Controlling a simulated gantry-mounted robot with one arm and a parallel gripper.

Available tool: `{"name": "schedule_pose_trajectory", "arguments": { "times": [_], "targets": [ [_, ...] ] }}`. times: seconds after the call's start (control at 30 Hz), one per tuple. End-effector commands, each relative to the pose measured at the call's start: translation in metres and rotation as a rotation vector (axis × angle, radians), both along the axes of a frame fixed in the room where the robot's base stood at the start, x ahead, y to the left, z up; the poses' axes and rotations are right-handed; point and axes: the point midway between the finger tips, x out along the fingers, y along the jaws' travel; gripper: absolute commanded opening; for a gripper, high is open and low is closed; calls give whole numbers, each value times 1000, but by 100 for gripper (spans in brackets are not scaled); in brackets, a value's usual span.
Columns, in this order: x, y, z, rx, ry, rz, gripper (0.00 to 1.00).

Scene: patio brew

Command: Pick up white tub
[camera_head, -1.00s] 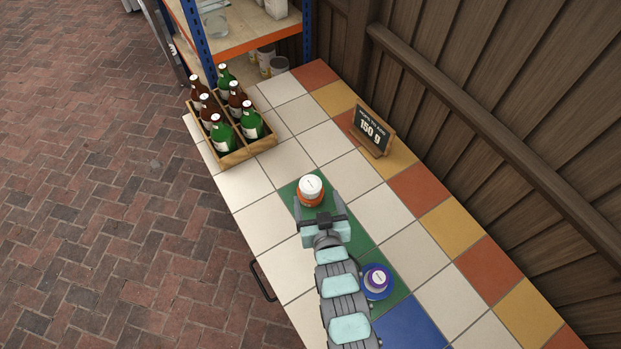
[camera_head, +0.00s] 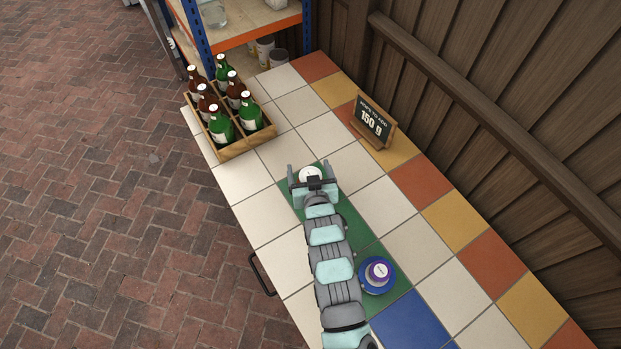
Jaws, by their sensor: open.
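The white tub (camera_head: 311,173) stands on the green strip of the tiled counter; only its white top shows, with its lower part hidden behind my gripper. In the earlier view it sits on an orange base, which is now covered. My gripper (camera_head: 313,177) is open, with its two fingers on the left and right sides of the tub. I cannot tell whether the fingers touch it.
A wooden crate (camera_head: 245,148) of green and brown bottles stands at the upper left of the counter. A sign reading 150 g (camera_head: 374,123) stands by the wooden wall. A purple-topped tub on a blue dish (camera_head: 364,284) is right of my arm. White tiles beside the green strip are clear.

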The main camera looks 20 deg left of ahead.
Motion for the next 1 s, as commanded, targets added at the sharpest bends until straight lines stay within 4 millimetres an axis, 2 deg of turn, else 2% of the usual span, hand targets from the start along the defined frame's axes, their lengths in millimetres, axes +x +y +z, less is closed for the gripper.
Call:
{"name": "schedule_pose_trajectory", "arguments": {
  "times": [0.13,0.9,1.0],
  "targets": [
    [0,0,0,0,0,0,81],
    [-1,-1,0,-1,1,0,18],
    [-1,-1,0,-1,1,0,18]
  ]
}}
